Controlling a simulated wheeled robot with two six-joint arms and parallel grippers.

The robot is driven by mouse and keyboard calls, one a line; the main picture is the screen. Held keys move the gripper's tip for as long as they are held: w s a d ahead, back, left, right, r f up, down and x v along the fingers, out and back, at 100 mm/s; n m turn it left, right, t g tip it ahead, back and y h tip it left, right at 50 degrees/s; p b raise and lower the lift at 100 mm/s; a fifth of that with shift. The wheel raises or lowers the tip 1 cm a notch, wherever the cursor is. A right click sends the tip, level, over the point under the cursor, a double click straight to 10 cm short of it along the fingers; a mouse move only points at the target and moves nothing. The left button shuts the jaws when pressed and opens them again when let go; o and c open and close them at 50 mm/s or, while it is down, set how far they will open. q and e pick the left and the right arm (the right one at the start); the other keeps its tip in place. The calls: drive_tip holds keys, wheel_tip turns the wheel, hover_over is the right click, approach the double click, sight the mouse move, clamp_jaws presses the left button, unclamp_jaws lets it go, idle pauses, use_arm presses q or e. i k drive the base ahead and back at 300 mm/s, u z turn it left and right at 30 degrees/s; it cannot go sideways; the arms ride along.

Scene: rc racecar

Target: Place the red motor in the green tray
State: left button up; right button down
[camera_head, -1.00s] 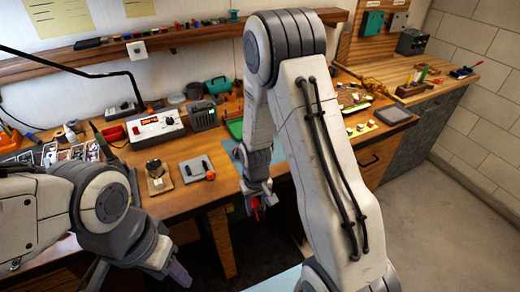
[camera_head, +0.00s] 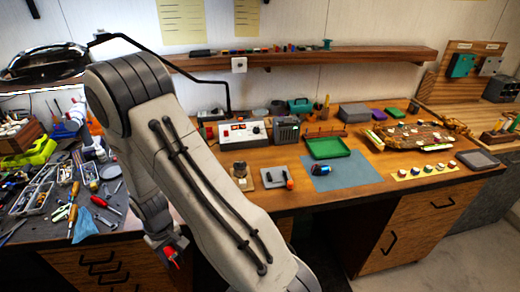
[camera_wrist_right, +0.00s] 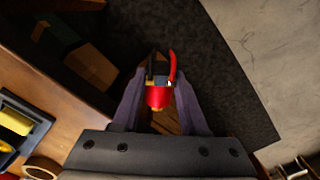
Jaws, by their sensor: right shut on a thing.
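My right gripper (camera_head: 170,254) hangs at the lower left in the head view, in front of the bench's front edge. It is shut on the red motor (camera_wrist_right: 160,97), which sits between its two fingers in the right wrist view. The motor has a red body with a red and a black lead sticking out past the fingertips. The green tray (camera_head: 342,153) lies on the bench to the right of the gripper, at the back edge of a blue mat (camera_head: 350,178). The tray looks empty. My left gripper is out of view.
A blue and black cylindrical part (camera_head: 320,169) lies on the mat just in front of the tray. A grey pad (camera_head: 273,178) and a power supply (camera_head: 242,132) are left of it. A car chassis (camera_head: 410,136) stands to the right. Tools clutter the left bench.

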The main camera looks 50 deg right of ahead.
sight(327, 148)
drive_tip(key=u, duration=1.4)
drive_tip(key=k, duration=2.05)
drive_tip(key=z, duration=1.65)
